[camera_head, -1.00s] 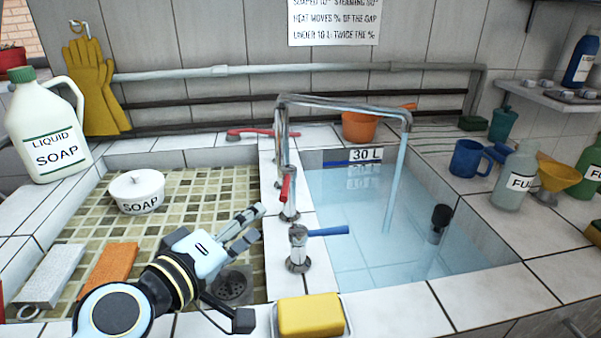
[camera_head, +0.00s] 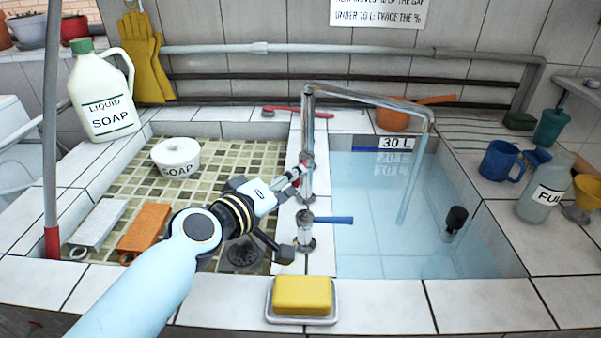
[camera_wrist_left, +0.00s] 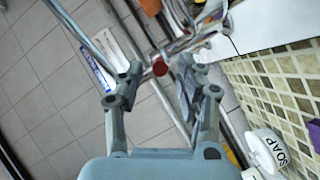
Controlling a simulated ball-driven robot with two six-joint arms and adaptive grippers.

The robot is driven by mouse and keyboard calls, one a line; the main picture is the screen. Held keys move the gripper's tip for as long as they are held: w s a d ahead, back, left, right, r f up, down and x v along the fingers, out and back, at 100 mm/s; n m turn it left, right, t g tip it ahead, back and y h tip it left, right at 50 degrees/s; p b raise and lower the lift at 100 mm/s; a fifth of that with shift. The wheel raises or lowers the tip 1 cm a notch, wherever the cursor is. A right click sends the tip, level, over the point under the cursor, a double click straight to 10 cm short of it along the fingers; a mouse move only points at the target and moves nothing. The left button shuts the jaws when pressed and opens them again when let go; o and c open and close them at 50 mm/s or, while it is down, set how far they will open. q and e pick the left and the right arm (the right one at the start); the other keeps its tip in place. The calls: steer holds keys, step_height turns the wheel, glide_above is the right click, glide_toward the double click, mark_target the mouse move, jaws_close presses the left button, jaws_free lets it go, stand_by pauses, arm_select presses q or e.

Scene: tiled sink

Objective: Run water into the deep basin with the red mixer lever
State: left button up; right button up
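The red mixer lever (camera_head: 304,166) is on the metal mixer post (camera_head: 308,135) between the two basins. My left gripper (camera_head: 289,180) is at this lever in the head view. In the left wrist view its fingers (camera_wrist_left: 164,75) stand apart, with the lever's round red end (camera_wrist_left: 160,68) between them and gaps visible on both sides. The spout (camera_head: 425,113) reaches over the deep basin (camera_head: 505,235). A pale stream (camera_head: 408,190) falls from it into bluish water (camera_head: 370,215). A 30 L plate (camera_head: 396,143) is on the back wall. My right gripper is out of view.
A blue lever (camera_head: 335,220) sits on a shorter valve in front of the mixer. The tiled left basin holds a soap tub (camera_head: 176,157), a grey block (camera_head: 98,222) and an orange block (camera_head: 143,227).

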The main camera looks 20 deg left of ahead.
arm_select(q)
steer(key=shift+x, duration=1.85)
jaws_close()
